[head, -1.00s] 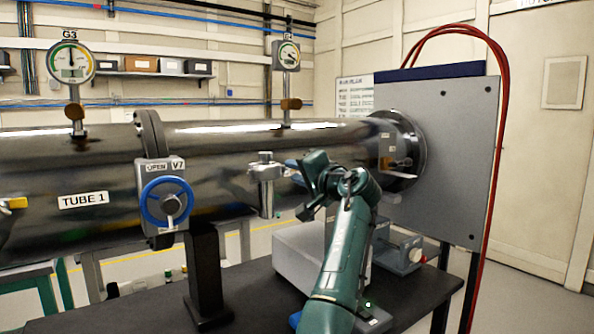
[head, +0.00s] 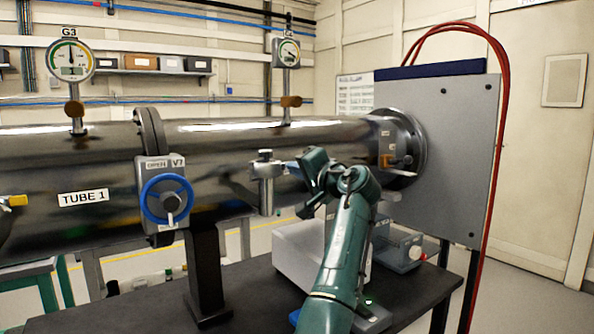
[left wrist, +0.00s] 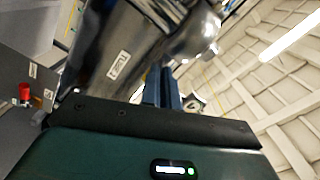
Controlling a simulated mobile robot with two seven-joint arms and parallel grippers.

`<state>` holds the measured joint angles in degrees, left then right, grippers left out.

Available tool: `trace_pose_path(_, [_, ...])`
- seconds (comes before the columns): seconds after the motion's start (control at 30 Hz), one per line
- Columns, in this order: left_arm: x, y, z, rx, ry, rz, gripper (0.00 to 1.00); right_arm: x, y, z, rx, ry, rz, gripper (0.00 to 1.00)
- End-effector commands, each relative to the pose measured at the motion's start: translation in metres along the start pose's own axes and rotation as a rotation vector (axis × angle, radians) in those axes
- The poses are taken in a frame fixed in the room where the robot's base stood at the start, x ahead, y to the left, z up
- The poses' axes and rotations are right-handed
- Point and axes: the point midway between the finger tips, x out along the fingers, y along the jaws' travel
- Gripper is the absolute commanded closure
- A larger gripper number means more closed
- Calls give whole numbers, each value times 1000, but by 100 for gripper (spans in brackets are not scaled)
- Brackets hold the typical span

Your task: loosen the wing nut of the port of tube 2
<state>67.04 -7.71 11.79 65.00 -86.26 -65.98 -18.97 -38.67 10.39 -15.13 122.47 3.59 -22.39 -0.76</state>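A steel tube runs across the head view; its left section bears the plate TUBE 1 (head: 83,198). The section right of the valve (head: 180,145) shows no readable label. A short metal port (head: 266,188) with a small fitting (head: 265,155) on top stands at its front; I cannot make out wing nut details. My left gripper (head: 292,168) is just right of the port, its bluish fingers pointing left toward it, apparently not touching. In the left wrist view its two fingers (left wrist: 162,90) stand slightly apart, with nothing seen between them. My right gripper is out of view.
Valve V7 (head: 166,199) with a blue handwheel is left of the port. Gauges G3 (head: 70,60) and G4 (head: 287,53) rise above the tube. A grey box (head: 300,250) sits on the dark table (head: 250,295). A grey panel (head: 450,160) with red hoses closes the right end.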

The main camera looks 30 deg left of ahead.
Motion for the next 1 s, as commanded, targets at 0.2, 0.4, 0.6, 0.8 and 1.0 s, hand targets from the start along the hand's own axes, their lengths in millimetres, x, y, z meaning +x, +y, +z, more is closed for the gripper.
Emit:
trace_pose_path(0.2, [1,1,1,-73,-2,0,100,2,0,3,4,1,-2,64])
trace_pose_path(0.4, [1,2,1,-216,-2,-1,100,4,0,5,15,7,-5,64])
trace_pose_path(0.6, [1,2,1,-404,-2,-1,100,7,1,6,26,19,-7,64])
trace_pose_path(0.8, [1,2,1,-592,-2,-1,100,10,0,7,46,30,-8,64])
trace_pose_path(1.0, [1,1,1,-763,-1,-2,100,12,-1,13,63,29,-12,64])
